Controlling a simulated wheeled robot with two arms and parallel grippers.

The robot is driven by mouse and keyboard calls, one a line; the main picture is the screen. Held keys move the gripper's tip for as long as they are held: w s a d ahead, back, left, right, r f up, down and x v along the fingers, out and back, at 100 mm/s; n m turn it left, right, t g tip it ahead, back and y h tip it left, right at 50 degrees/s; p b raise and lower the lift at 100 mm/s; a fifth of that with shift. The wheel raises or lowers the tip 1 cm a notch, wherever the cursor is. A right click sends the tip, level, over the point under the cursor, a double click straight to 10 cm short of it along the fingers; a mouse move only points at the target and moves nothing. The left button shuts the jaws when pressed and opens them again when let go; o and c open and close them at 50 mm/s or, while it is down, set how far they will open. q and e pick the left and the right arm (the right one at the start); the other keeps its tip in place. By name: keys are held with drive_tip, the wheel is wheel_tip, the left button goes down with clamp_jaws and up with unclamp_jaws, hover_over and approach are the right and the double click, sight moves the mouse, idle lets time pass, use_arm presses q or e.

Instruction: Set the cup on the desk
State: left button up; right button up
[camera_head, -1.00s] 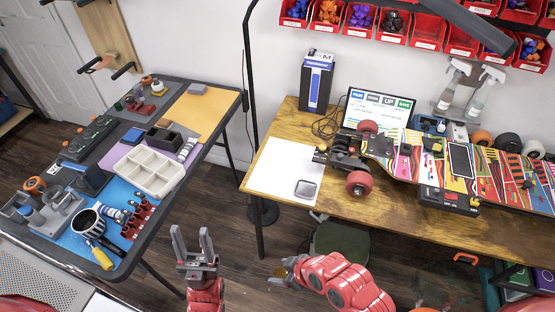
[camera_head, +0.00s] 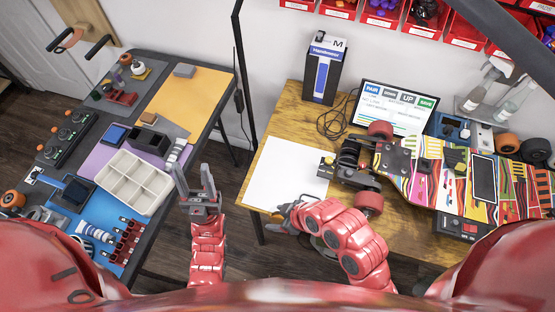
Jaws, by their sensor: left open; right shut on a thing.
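My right gripper (camera_head: 284,212) is at the front edge of the right desk (camera_head: 284,112), by the white sheet (camera_head: 283,172) on it. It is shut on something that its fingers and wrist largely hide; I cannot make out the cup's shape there. My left gripper (camera_head: 197,186) is open, empty and pointing up in the gap between the two desks. The grey square pad near the sheet's front corner is now hidden behind my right gripper or hard to tell from it.
A skateboard (camera_head: 425,160) with red wheels, a blue-white box (camera_head: 322,70) and a tablet screen (camera_head: 395,107) take up the right desk. The white sheet's left part is clear. The left table holds a divided tray (camera_head: 130,182) and several tools.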

drive_tip(key=shift+w+b, duration=0.3)
drive_tip(key=shift+w, duration=0.05)
drive_tip(key=w+b, duration=0.2)
drive_tip(key=b, duration=0.1)
drive_tip(key=shift+f, duration=0.25)
drive_tip(key=w, duration=0.8)
drive_tip(key=w+b, duration=0.1)
drive_tip(key=w, duration=0.4)
drive_tip(key=shift+a+f, duration=0.1)
drive_tip(key=shift+f, duration=0.25)
wheel_tip(320, 180, down, 4)
drive_tip(key=shift+r+b, duration=0.25)
drive_tip(key=shift+b, duration=0.3)
drive_tip(key=shift+w, duration=0.1)
